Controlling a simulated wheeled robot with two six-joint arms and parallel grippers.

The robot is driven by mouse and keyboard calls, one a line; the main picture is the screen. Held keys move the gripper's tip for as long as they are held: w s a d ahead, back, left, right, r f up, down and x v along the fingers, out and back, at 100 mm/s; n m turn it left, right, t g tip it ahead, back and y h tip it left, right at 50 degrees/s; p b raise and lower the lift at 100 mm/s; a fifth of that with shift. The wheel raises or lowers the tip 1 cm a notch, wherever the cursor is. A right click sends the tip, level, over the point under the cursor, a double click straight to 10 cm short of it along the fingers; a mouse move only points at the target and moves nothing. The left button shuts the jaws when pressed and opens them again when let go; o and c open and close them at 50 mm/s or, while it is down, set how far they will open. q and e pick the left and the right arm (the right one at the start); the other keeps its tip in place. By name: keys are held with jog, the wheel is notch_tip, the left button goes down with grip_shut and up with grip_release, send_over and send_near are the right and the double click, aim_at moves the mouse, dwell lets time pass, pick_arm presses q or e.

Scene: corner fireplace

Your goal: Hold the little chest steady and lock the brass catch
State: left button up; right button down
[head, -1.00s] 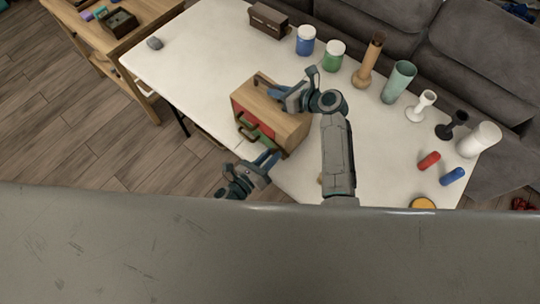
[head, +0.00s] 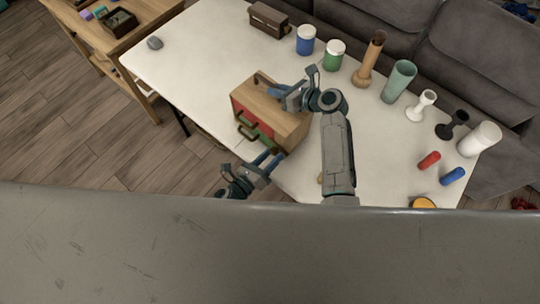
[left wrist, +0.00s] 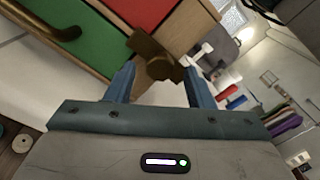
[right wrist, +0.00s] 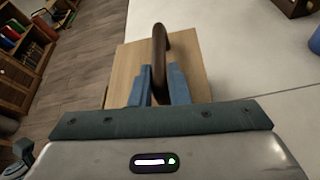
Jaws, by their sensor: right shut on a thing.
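The little chest (head: 286,116) is a light wooden box with a red drawer front and a green one, standing near the front edge of the white table. Its dark top handle (right wrist: 160,62) is between the fingers of my right gripper (right wrist: 161,88), which is shut on it. The brass catch (left wrist: 157,62) is on the chest's front corner, beside the green and red fronts. My left gripper (left wrist: 162,88) is open, with one finger on each side of the catch. Whether the fingers touch it, I cannot tell. In the head view my left gripper (head: 272,160) is just below the chest.
A brown box (head: 268,20), a blue jar (head: 306,40), a green jar (head: 334,55), vases and candlesticks line the table's far side. A grey stone (head: 155,43) is at far left. The table's left part is clear.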

pick_arm(q)
jog(key=shift+a+r, duration=0.1)
jog(key=shift+s+a, duration=0.15)
jog(key=shift+a, duration=0.05)
pick_arm(e)
jog(key=shift+s, duration=0.1)
pick_arm(q)
jog(key=v, duration=1.1)
jog(key=shift+s, duration=0.15)
jog(key=shift+a, duration=0.15)
pick_arm(e)
jog(key=c, duration=1.3)
grip_release()
jog(key=shift+o, duration=0.2)
jog(key=o, duration=0.5)
